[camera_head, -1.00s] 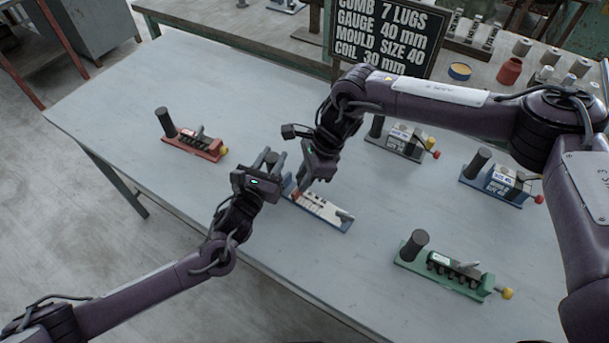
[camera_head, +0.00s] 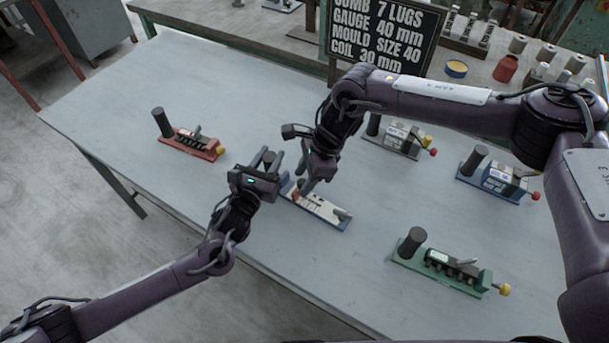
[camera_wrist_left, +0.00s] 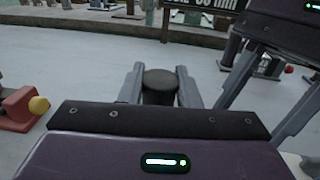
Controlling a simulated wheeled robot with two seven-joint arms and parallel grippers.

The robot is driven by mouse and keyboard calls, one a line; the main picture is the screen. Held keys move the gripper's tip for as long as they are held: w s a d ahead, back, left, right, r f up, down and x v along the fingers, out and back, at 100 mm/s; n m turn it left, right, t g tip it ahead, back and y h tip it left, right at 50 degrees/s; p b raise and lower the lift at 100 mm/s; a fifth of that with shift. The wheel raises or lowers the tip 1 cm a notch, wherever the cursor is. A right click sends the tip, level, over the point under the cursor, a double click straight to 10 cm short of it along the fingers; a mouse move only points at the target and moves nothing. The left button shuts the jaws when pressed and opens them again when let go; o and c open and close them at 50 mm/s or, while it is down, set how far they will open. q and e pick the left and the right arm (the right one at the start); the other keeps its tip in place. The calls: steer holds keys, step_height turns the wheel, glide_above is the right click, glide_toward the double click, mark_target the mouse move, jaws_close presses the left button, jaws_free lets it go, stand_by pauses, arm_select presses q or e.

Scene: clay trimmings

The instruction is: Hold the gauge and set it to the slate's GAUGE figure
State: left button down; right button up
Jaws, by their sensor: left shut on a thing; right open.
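The gauge (camera_head: 322,209) is a blue-based tool with a pale marked plate, lying near the table's front edge in the head view. My left gripper (camera_head: 270,160) is shut on the gauge's dark upright handle, which shows between its fingers in the left wrist view (camera_wrist_left: 160,82). My right gripper (camera_head: 304,187) is open, pointing down over the gauge's handle end, close to a small red part; whether it touches is unclear. A grey lever or pointer lies at the plate's far right end. The slate (camera_head: 385,40) reads GAUGE 40 mm. The gauge's scale marks are too small to read.
A red tool (camera_head: 190,143) stands left, a green one (camera_head: 440,266) front right, a blue one (camera_head: 494,180) and a grey one (camera_head: 398,139) behind right. Bare tabletop lies between them. A back bench holds a red jar (camera_head: 505,69) and several spools.

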steer(key=shift+r, duration=0.1)
steer(key=v, duration=1.1)
steer(key=shift+d+r, duration=0.25)
steer(key=shift+r, duration=0.1)
arm_select(q)
steer(key=c, duration=1)
jaws_free()
